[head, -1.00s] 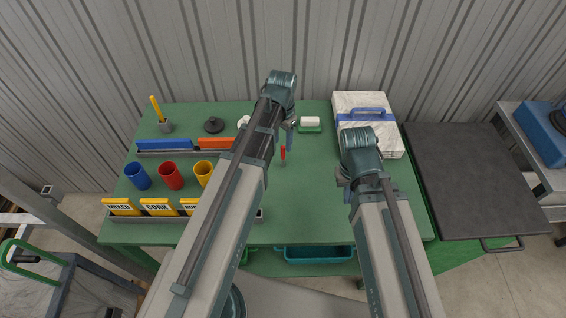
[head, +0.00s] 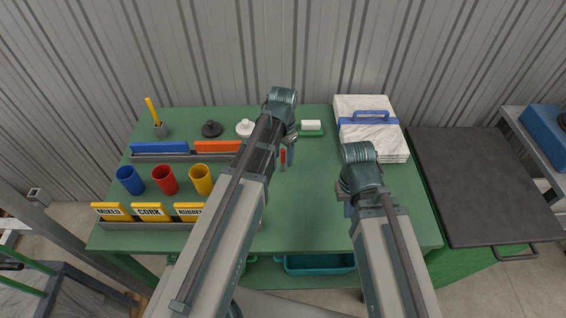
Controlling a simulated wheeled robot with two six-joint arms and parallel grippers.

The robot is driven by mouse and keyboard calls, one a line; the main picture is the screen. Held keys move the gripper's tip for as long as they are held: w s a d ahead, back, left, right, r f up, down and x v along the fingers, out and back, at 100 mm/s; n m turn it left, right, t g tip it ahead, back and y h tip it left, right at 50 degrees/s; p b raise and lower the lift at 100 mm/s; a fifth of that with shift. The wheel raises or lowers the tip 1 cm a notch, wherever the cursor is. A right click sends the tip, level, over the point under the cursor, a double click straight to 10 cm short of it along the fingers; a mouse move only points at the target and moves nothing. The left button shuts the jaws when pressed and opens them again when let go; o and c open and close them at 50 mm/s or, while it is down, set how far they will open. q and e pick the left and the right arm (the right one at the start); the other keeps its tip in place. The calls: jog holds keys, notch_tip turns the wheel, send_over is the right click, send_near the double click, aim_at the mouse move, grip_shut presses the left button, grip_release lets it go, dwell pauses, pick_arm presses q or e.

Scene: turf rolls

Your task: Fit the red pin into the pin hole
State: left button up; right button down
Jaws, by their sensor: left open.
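The red pin (head: 283,156) stands upright near the middle of the green table, with a greyish lower part. My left gripper (head: 288,155) is open, and a bluish finger shows just right of the pin. The other finger is largely hidden behind the arm, so I cannot tell whether the pin is between the fingers. My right gripper (head: 347,205) hangs over the table at the right, mostly hidden under its own wrist. I cannot make out the pin hole.
Blue (head: 131,180), red (head: 166,179) and yellow (head: 201,179) cups stand at the left between label racks. The table between my arms is clear.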

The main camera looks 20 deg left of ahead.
aim_at(283, 150)
pick_arm(q)
grip_shut()
jog(key=shift+r, duration=0.1)
pick_arm(e)
jog(key=shift+r, duration=0.1)
